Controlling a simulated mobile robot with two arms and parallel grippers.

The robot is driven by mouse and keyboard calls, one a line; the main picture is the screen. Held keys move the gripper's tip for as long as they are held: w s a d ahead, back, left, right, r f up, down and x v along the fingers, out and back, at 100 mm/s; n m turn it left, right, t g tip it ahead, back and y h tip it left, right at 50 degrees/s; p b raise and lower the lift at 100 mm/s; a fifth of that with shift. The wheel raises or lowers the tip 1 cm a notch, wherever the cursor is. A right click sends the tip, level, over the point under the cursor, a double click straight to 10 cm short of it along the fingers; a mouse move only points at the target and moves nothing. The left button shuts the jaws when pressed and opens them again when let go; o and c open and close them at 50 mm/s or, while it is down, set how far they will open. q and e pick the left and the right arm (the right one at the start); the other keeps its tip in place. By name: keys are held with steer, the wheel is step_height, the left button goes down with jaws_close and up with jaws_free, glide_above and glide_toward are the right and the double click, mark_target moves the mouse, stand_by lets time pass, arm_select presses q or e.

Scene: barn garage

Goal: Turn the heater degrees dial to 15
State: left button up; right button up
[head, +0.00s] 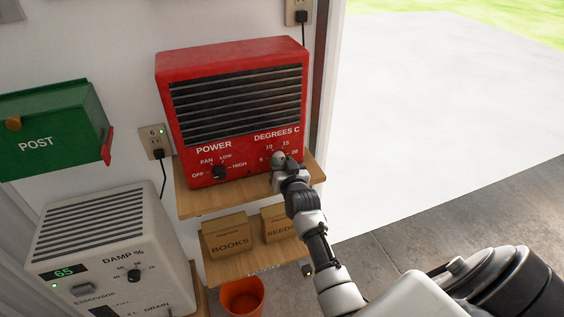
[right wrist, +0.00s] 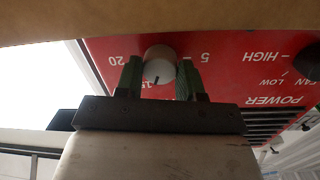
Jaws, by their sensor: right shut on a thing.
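The red heater (head: 233,105) stands on a wooden shelf against the wall. Its grey degrees dial (right wrist: 160,58) is at the lower right of its front, also in the head view (head: 279,157). My right gripper (right wrist: 160,80) is shut on the dial, one finger at each side; the head view shows it there too (head: 284,168). In the upside-down wrist view the dial's dark mark points down and slightly left, toward a partly hidden number that looks like 15. The 10 is hidden there. My left gripper is not in view.
The heater's black power knob (head: 219,172) is left of the dial. The wooden shelf (head: 198,203) edge lies just below the dial. A white dehumidifier (head: 110,240), green post box (head: 52,130), BOOKS box (head: 226,236) and orange pot (head: 242,297) are nearby. The floor right is clear.

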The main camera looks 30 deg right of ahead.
steer(key=shift+m, duration=0.6)
steer(key=o, duration=0.9)
steer(key=b+v, duration=0.1)
steer(key=v, duration=0.9)
steer(key=shift+s+a+r, duration=0.1)
steer(key=shift+s, duration=0.3)
